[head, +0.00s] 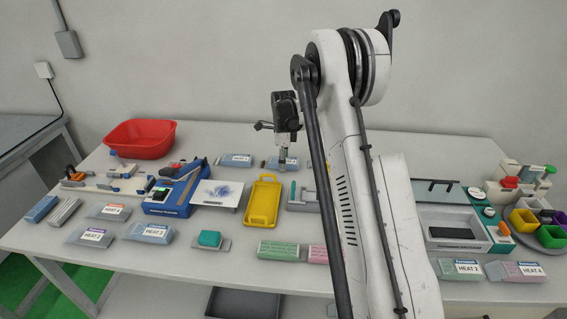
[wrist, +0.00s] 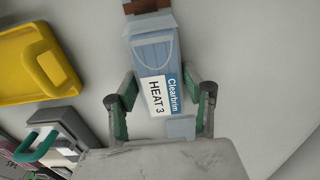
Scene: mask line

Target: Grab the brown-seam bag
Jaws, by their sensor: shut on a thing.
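In the wrist view a pale blue see-through bag (wrist: 152,52) with a white and blue label reading "Clearbrim HEAT 3" has a brown strip (wrist: 146,5) at its far end. My gripper (wrist: 162,112) has a green-padded finger on each side of the bag's near part and is shut on it. In the head view my gripper (head: 283,168) points down at the back of the table, over the same bag (head: 291,162), which it partly hides. I cannot tell whether the bag is clear of the table.
A yellow tray (head: 263,203) lies in front of my gripper. Another pale blue bag (head: 236,160) lies to its left at the back. A red basin (head: 140,139) stands back left. Several labelled bags line the front. A blue sealer (head: 166,207) stands left of centre.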

